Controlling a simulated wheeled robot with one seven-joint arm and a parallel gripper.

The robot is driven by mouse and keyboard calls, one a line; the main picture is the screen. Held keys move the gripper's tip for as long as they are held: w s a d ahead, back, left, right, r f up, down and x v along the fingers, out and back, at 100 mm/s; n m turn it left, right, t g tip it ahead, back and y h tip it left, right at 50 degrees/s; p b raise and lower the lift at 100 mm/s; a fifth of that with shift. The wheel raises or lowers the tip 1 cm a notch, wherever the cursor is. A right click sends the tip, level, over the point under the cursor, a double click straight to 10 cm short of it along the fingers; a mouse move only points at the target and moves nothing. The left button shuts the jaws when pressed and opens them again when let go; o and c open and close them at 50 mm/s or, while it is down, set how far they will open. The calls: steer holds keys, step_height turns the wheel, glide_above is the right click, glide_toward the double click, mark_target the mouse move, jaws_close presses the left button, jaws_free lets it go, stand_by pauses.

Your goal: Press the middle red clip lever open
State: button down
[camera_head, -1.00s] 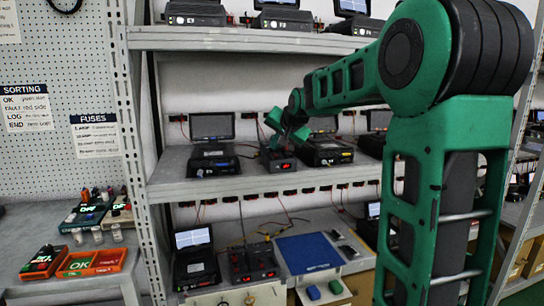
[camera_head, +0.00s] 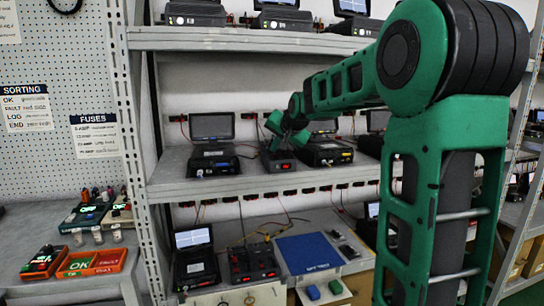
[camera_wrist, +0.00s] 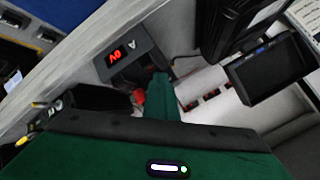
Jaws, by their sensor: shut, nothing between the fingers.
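My gripper (camera_head: 287,140) is shut and empty, reaching into the middle shelf just above a small dark power unit (camera_head: 279,165) with red digits. In the wrist view, the unit's grey front panel (camera_wrist: 133,47) shows a lit red readout and a letter A. The green fingers (camera_wrist: 160,92) point down at the unit. A small red piece (camera_wrist: 138,97), possibly a clip lever, shows just left of the fingers. I cannot tell whether they touch it or whether it is the middle one. Other clip levers are not clearly visible, and the fingers hide part of the unit's top.
A tester with a screen (camera_head: 212,145) stands left of the unit, and another black tester (camera_head: 326,152) stands close on its right. The shelf's front edge (camera_head: 250,187) runs below. Leads hang from sockets on the back wall. A blue mat (camera_head: 308,252) lies below.

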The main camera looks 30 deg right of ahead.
steer(key=shift+a+f, duration=0.15)
steer(key=shift+f, duration=0.05)
steer(key=shift+r, duration=0.95)
steer(key=shift+s+r, duration=0.15)
steer(key=shift+r, duration=1.15)
steer(key=shift+s+r, duration=0.15)
steer(key=shift+r, duration=1.15)
steer(key=s+a+f+n+g, duration=0.1)
steer(key=s+a+f+g, duration=0.1)
steer(key=s+f, duration=0.7)
steer(key=s+a+f+n+g+y, duration=0.1)
steer(key=s+f+g, duration=0.4)
steer(key=s, duration=1.6)
steer(key=s+a+f+n+g+y, duration=0.1)
steer(key=s+a+f+n+g, duration=0.1)
steer(key=s+f, duration=1.1)
steer(key=shift+s+a+f+n+g, duration=0.2)
steer(key=shift+s+a+n+g, duration=0.1)
steer(key=shift+s+a+g, duration=0.7)
